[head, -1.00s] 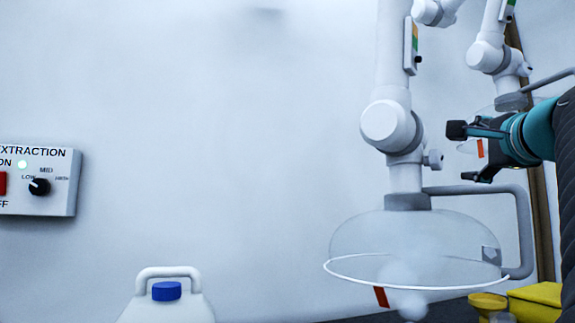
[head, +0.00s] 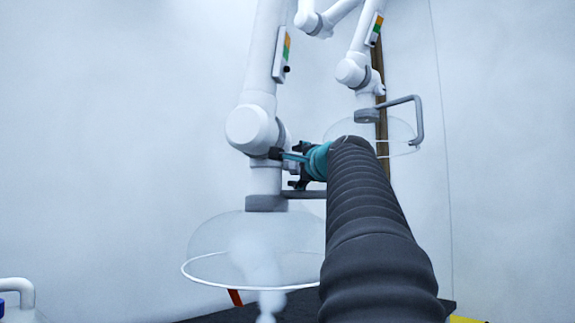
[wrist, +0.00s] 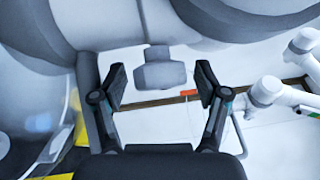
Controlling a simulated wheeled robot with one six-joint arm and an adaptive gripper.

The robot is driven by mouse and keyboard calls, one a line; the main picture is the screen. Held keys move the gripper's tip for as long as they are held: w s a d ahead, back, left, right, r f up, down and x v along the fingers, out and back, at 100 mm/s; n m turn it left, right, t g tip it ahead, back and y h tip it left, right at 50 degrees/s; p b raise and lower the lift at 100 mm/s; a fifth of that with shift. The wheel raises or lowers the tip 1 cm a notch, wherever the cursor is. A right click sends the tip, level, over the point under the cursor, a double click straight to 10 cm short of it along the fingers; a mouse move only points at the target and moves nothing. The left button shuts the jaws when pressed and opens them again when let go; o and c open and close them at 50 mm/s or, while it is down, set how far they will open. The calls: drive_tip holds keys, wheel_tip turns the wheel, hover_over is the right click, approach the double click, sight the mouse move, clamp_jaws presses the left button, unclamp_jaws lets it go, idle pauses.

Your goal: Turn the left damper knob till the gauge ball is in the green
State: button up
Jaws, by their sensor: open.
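The left extraction arm is white, with a round joint (head: 252,128) above a clear hood (head: 240,245). Its gauge (head: 281,55) is a narrow plate with green and orange bands; I cannot make out where its ball stands. The left damper knob (wrist: 160,70) shows in the wrist view as a grey block on a short stem, between my two fingers. My gripper (head: 283,168) is at the right side of the arm just below the joint, and the knob is hidden behind it in the head view. In the wrist view my gripper (wrist: 161,85) is open, its fingers apart from the knob.
A second extraction arm (head: 356,70) with its own gauge (head: 374,30) and hood stands farther right. Pale vapour (head: 262,270) rises into the left hood. A grey handle bar (head: 305,194) runs just below my gripper. A white jug (head: 20,288) is at lower left.

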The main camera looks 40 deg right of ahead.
drive_tip(key=c, duration=1.2)
drive_tip(key=shift+f+b, duration=0.3)
drive_tip(key=shift+b, duration=0.55)
drive_tip(key=n+t+b, duration=0.1)
drive_tip(key=b, duration=0.1)
drive_tip(key=shift+w+f+b, duration=0.1)
drive_tip(key=shift+f+b, duration=0.05)
drive_tip(key=shift+b, duration=0.15)
drive_tip(key=n+t+b, duration=0.1)
drive_tip(key=t+b, duration=0.1)
drive_tip(key=b, duration=0.3)
drive_tip(key=shift+n, duration=0.4)
drive_tip(key=shift+r+n+t+b, duration=0.45)
drive_tip(key=shift+n+b, duration=0.15)
drive_tip(key=shift+b, duration=0.3)
